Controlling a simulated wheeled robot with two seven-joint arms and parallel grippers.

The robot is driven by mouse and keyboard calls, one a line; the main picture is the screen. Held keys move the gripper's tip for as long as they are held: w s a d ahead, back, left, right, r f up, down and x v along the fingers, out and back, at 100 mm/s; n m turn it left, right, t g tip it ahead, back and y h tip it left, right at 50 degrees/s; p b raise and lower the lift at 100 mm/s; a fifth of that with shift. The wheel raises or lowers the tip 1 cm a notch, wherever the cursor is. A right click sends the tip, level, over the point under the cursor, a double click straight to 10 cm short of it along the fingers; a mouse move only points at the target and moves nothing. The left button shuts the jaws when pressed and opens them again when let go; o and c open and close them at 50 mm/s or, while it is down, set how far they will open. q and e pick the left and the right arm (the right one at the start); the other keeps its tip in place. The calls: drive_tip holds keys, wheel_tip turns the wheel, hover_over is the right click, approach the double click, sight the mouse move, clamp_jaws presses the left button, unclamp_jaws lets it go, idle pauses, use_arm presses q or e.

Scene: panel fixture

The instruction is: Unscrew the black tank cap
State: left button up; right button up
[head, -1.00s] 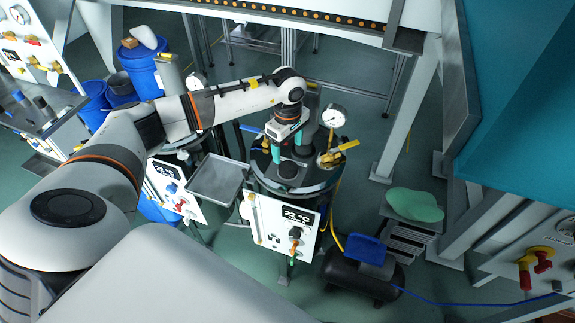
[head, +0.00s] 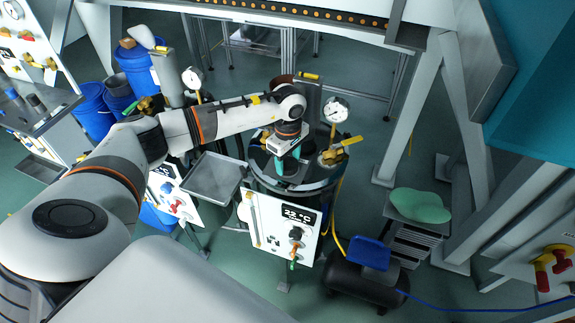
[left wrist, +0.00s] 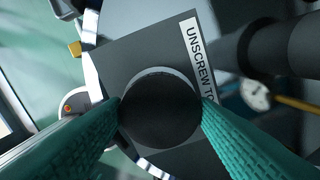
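The black tank cap (left wrist: 160,108) is a dark round disc on a grey plate (left wrist: 125,62) with a label starting "UNSCREW TO" in the left wrist view. My left gripper (left wrist: 160,103) has its teal fingers on opposite sides of the cap, their tips against its rim with no visible gap. In the head view my left gripper (head: 281,172) points down over the round tank top (head: 318,186), and it hides the cap there. My right gripper is in neither view.
A pressure gauge (head: 336,110) and a yellow-handled valve (head: 336,156) stand close to the right of my left gripper. An empty metal tray (head: 215,177) is to the left. A white panel with a display (head: 281,226) is in front.

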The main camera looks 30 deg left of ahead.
use_arm(q)
drive_tip(key=c, duration=0.5)
drive_tip(key=n, duration=0.3)
drive_tip(key=shift+n, duration=0.3)
drive_tip(key=n, duration=0.3)
drive_tip(key=n, duration=0.3)
drive_tip(key=shift+n, duration=0.4)
